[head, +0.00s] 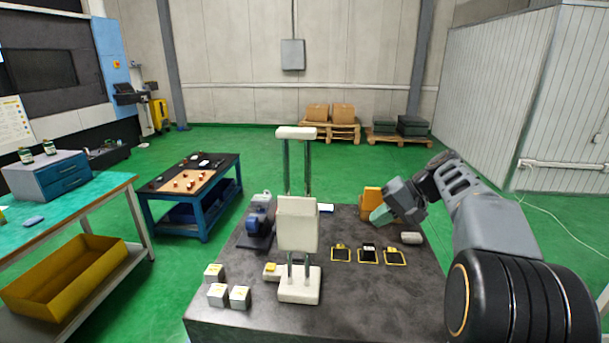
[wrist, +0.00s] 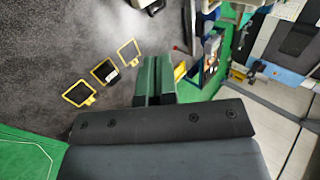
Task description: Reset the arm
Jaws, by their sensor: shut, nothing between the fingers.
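My gripper (head: 381,215) is at the right of the dark table (head: 338,290) in the head view, raised above its surface, in front of an orange block (head: 371,201). In the wrist view my gripper (wrist: 153,68) shows two green fingers side by side, shut with nothing between them. My arm comes in from the right edge of the head view and bends down to the left at the wrist.
Three yellow-framed dark squares (head: 368,256) lie on the table. A white stand (head: 299,285) with two posts rises mid-table. White blocks (head: 217,294) sit front left, a blue-grey device (head: 259,220) behind them. A blue bench (head: 201,211) stands further left.

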